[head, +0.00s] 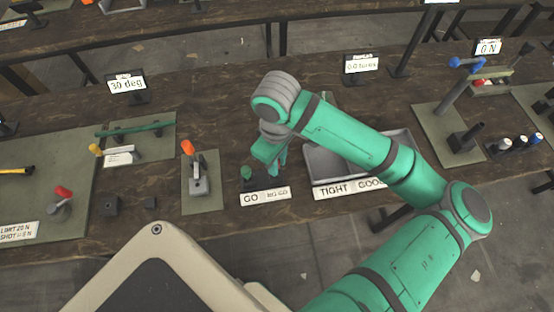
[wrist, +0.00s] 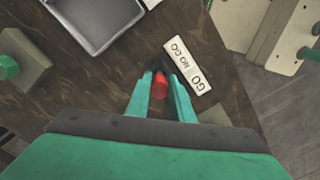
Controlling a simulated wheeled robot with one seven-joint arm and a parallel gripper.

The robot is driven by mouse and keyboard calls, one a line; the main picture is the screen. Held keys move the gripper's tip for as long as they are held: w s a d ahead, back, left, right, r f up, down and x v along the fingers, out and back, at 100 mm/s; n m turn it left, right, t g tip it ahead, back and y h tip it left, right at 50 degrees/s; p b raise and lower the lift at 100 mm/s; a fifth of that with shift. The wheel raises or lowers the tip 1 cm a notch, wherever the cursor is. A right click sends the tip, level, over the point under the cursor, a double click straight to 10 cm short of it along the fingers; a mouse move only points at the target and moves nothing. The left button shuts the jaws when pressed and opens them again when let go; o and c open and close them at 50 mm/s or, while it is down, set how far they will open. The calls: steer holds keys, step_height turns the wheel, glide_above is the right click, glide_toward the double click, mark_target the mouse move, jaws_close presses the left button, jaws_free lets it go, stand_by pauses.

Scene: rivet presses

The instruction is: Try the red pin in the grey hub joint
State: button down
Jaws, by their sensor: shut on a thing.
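My gripper (head: 276,168) points down over the black pin stand (head: 251,185), behind its GO / NO GO label. In the wrist view its two fingers (wrist: 160,90) are shut on the red pin (wrist: 159,87). The dark stand is close to the pin's far end; I cannot tell whether the pin is clear of it. The red pin is hidden behind the gripper in the head view. A green pin (head: 246,173) stands in the left side of the stand. A grey joint piece with an orange-tipped lever (head: 199,184), probably the hub joint, sits on a mat to the left.
A grey divided tray (head: 312,172) labelled TIGHT, GOOD lies right of the stand, partly behind my arm. A 30 deg display (head: 127,85) stands behind. Bare wood lies behind the stand.

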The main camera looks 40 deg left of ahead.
steer(key=shift+f, duration=1)
steer(key=c, duration=1.5)
jaws_free()
steer(key=shift+r, duration=0.1)
step_height(320, 180, up, 11)
steer(key=shift+f, duration=0.15)
